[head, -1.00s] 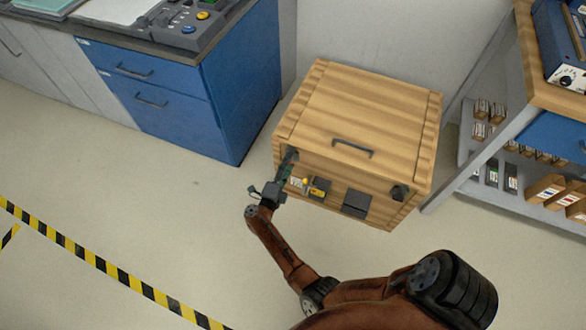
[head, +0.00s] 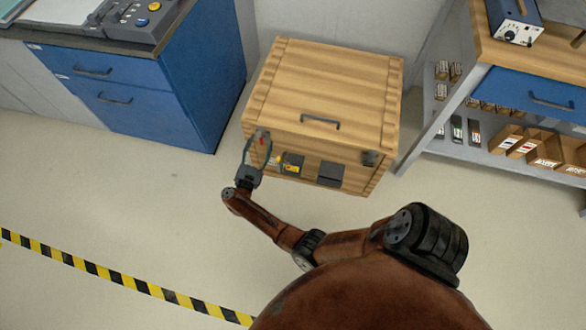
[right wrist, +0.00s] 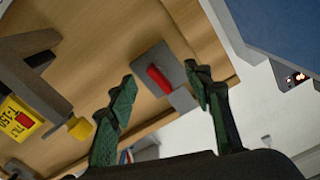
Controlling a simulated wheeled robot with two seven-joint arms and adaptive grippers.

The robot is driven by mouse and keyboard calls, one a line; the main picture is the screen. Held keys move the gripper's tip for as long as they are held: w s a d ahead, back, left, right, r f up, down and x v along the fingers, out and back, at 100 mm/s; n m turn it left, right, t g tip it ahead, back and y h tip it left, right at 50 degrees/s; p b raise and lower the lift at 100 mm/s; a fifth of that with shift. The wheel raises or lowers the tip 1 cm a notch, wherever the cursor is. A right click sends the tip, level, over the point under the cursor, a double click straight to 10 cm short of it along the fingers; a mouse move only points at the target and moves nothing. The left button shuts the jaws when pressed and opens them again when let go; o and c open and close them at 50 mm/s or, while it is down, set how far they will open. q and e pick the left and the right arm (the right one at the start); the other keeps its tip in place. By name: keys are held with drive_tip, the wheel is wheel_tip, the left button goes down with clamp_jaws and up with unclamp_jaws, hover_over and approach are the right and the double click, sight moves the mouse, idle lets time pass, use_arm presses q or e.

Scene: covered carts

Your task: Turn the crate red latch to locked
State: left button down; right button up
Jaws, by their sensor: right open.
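The wooden crate (head: 325,82) stands on the floor at centre in the head view. Its red latch (head: 263,141) is at the left of the front face. In the right wrist view the red latch (right wrist: 158,80) is a short bar on a grey plate (right wrist: 167,62), slanted in the picture. My right gripper (head: 258,147) is open. In the right wrist view its green-padded fingers lie either side of the latch, and I see no clear contact. My left gripper is not in view.
A yellow-labelled device (head: 291,165) and a dark box (head: 330,174) sit on the crate front. A black handle (head: 320,119) is near the lid's front edge. A blue cabinet (head: 130,95) stands left, a shelf cart (head: 480,149) right. The floor in front is mostly clear.

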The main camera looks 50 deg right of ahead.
drive_tip(key=n, duration=0.3)
drive_tip(key=shift+n, duration=0.3)
drive_tip(key=s+a+r+n+t+y+p, duration=0.1)
drive_tip(key=s+a+n+t+y+p, duration=0.1)
drive_tip(key=s+a+n+t+p, duration=0.35)
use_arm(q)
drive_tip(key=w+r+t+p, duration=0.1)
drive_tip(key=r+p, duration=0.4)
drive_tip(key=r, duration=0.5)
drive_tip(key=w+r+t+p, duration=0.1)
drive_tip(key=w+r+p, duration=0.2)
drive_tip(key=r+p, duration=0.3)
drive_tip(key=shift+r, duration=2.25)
use_arm(e)
drive_tip(key=s+a+f+n+y, duration=0.3)
drive_tip(key=s+f+y, duration=0.3)
drive_tip(key=s+f, duration=0.2)
drive_tip(key=s+a+f+n+y, duration=0.4)
drive_tip(key=s+f+y, duration=0.3)
drive_tip(key=s, duration=0.4)
drive_tip(key=shift+s+f+n+g, duration=0.3)
drive_tip(key=shift+f+n+g, duration=0.15)
drive_tip(key=shift+n, duration=0.3)
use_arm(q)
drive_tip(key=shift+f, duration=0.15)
use_arm(e)
drive_tip(key=shift+s, duration=0.1)
